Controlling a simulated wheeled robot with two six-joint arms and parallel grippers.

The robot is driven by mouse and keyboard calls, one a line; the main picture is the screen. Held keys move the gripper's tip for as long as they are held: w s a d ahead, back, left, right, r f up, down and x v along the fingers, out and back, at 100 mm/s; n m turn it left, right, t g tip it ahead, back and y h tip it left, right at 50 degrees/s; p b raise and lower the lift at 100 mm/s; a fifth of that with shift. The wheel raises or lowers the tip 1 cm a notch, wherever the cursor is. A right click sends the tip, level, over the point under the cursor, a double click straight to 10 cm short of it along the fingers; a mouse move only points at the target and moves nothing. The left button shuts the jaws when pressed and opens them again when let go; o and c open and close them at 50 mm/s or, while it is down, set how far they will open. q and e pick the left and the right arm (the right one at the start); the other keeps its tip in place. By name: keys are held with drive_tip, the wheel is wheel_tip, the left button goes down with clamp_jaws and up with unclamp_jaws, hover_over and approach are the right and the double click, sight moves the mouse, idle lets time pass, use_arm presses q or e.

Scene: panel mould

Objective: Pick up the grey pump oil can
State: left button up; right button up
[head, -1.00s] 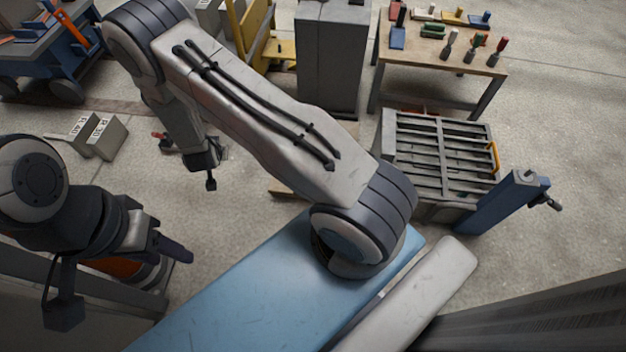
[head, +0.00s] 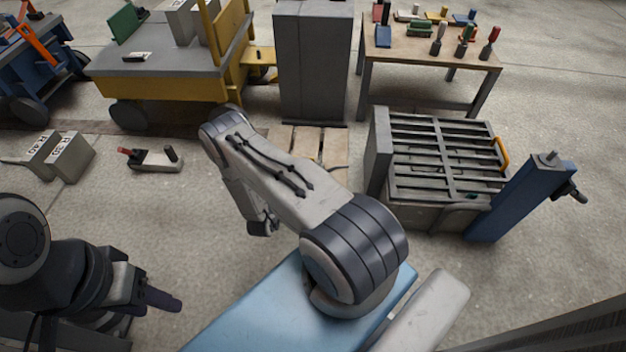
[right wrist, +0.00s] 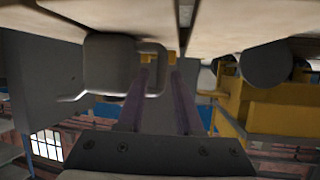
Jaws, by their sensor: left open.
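In the right wrist view, which looks upside down, a grey rounded body (right wrist: 105,72) stands against pale boards; it may be the pump oil can, but I cannot be sure. My right gripper (right wrist: 160,75) is open, with a clear gap between its dark fingers. One finger overlaps the body's edge in the picture; contact cannot be told. In the head view my right arm hides that spot, and only a small part of the wrist shows below the forearm. My left gripper (head: 165,298) is open and empty at lower left, over the floor, far from the boards.
A wooden pallet (head: 335,170) lies behind my right arm, before a grey cabinet (head: 313,65). A yellow cart (head: 165,85) is at upper left. A slatted grey mould (head: 440,155) and blue post (head: 520,200) stand right. A workbench (head: 425,50) holds small tools.

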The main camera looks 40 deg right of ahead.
drive_tip(key=b+x, duration=0.3)
drive_tip(key=x, duration=0.1)
drive_tip(key=shift+w+f, duration=0.1)
drive_tip(key=shift+f, duration=0.15)
drive_tip(key=shift+w+d+b, duration=0.25)
drive_tip(key=shift+d+b, duration=0.1)
drive_tip(key=shift+d, duration=0.05)
clamp_jaws()
idle(0.9)
